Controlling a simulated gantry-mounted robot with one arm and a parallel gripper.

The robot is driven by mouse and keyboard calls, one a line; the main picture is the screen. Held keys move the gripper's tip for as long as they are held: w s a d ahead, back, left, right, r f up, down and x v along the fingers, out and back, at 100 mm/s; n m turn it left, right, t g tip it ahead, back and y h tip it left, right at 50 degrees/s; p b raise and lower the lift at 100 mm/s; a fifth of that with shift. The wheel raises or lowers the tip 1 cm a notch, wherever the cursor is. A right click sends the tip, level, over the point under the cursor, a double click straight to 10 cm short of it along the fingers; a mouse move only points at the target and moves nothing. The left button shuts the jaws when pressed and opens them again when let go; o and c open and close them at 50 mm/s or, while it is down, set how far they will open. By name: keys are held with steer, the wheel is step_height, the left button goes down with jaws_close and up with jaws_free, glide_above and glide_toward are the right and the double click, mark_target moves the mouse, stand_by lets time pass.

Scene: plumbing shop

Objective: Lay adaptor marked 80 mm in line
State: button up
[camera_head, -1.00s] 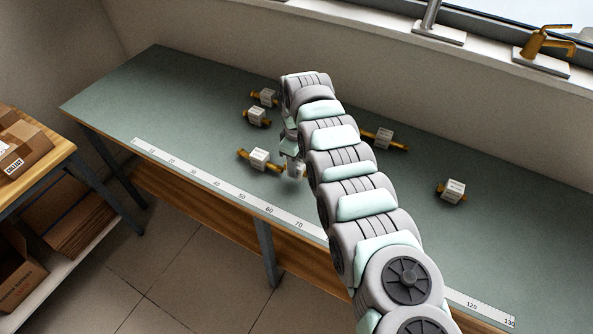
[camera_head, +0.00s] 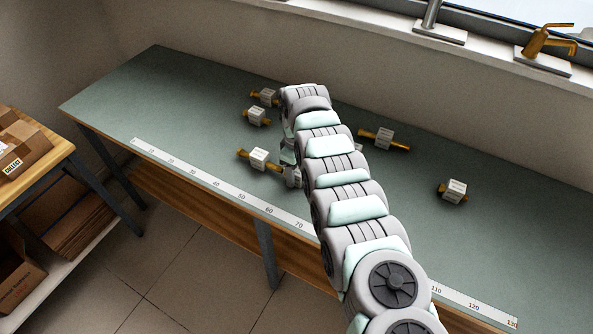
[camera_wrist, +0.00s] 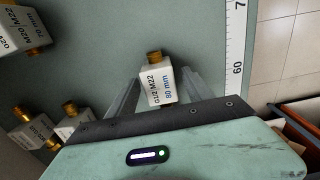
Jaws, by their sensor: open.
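In the wrist view, the adaptor marked 80 mm (camera_wrist: 158,88) is a white block labelled G1/2 M22, with a brass end pointing up the picture. My gripper (camera_wrist: 160,82) is open, with one finger on each side of this block and gaps between. The depth of the fingertips against it is hard to judge. The white measuring strip (camera_wrist: 236,60) runs to the right of the adaptor, its 60 mark close by. In the head view, my gripper (camera_head: 291,175) is low over the bench near the strip (camera_head: 215,183), partly hidden by my arm. I cannot tell for certain which block there is the 80 mm one.
An adaptor marked 70 mm (camera_wrist: 28,30) lies at top left in the wrist view, with two more at lower left. In the head view, adaptors lie at the back (camera_head: 257,116), left of my gripper (camera_head: 259,159) and at right (camera_head: 453,191). Bare bench (camera_head: 165,90) shows at left.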

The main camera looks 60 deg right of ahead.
mark_target(297, 170)
step_height(297, 170, up, 12)
steer(key=p, duration=0.1)
steer(key=shift+r+p, duration=0.15)
steer(key=shift+p, duration=0.15)
